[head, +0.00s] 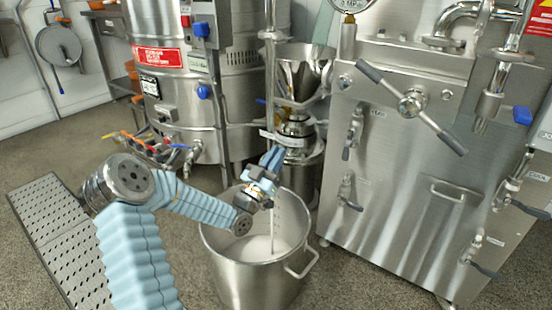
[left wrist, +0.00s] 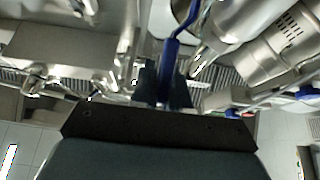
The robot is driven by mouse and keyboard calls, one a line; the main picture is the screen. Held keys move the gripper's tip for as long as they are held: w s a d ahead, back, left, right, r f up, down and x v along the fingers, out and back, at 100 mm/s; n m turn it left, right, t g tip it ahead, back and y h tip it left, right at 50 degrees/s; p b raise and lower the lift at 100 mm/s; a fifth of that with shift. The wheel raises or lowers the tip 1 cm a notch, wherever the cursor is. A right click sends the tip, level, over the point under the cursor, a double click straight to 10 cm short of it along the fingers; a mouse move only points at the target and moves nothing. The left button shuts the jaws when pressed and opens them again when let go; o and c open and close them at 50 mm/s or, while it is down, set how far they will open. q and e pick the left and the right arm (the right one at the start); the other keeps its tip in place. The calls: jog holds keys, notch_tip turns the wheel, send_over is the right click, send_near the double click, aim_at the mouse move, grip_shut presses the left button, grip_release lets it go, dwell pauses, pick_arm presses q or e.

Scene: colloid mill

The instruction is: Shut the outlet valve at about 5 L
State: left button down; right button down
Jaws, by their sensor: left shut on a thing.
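The steel pot (head: 225,262) stands on the floor, open at the top, with whitish liquid (head: 258,248) low inside. A thin pale vertical line (head: 272,225) runs down into it; I cannot tell whether it is a stream or a rod. My left gripper (head: 268,170) is above the pot, at the outlet under the mill (head: 296,128). In the left wrist view a blue valve handle (left wrist: 171,55) runs down between the dark fingers, and the left gripper is shut on it. The outlet's mouth is hidden by my gripper in the head view. My right gripper is not in view.
A steel hopper (head: 303,72) sits above the mill. A large steel cabinet (head: 395,210) with a crossbar handle (head: 412,103) and several small valves stands to the right. A steel tank (head: 170,70) stands behind left. A perforated metal platform (head: 60,235) lies at left.

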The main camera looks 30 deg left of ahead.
pick_arm(q)
jog(key=c, duration=1.2)
grip_release()
jog(key=v, duration=1.4)
jog(key=shift+b, duration=0.35)
jog(key=shift+s+r, duration=0.1)
